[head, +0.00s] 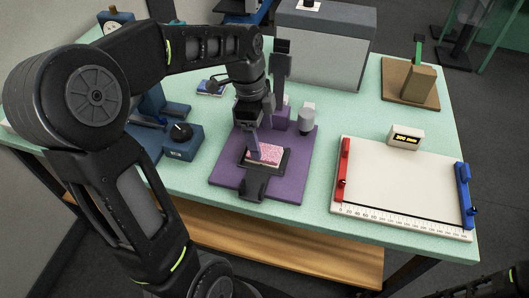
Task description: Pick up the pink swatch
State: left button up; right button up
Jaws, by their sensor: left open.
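The pink swatch (268,154) is a small speckled pink piece on a pale base. It lies in a dark holder on the purple machine base (230,178) near the middle of the table. My left gripper (254,152) points down over the left part of the swatch. Its fingers hide some of the swatch and are small here; I cannot tell whether they touch it. The gripper is open. My right gripper is not in view.
A white board (400,190) with red and blue side bars lies at right, with a small display box (406,136) behind it. A blue device (180,140) stands left of the purple base. A large grey box (325,45) stands behind. The green tabletop (385,112) has bare room between them.

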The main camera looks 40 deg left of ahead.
aim_at(265, 151)
pick_arm(q)
jog(key=shift+w+d+f+p, duration=0.15)
jog(key=shift+f+p, duration=0.2)
jog(key=shift+f, duration=0.95)
jog(key=shift+w+d+f+p, duration=0.1)
jog(key=shift+f+p, duration=0.2)
jog(key=shift+f, duration=1)
jog(key=c, duration=1.4)
jog(key=shift+r, duration=0.1)
jog(key=shift+c, duration=0.2)
notch_tip(265, 151, up, 10)
jog(key=b, duration=0.1)
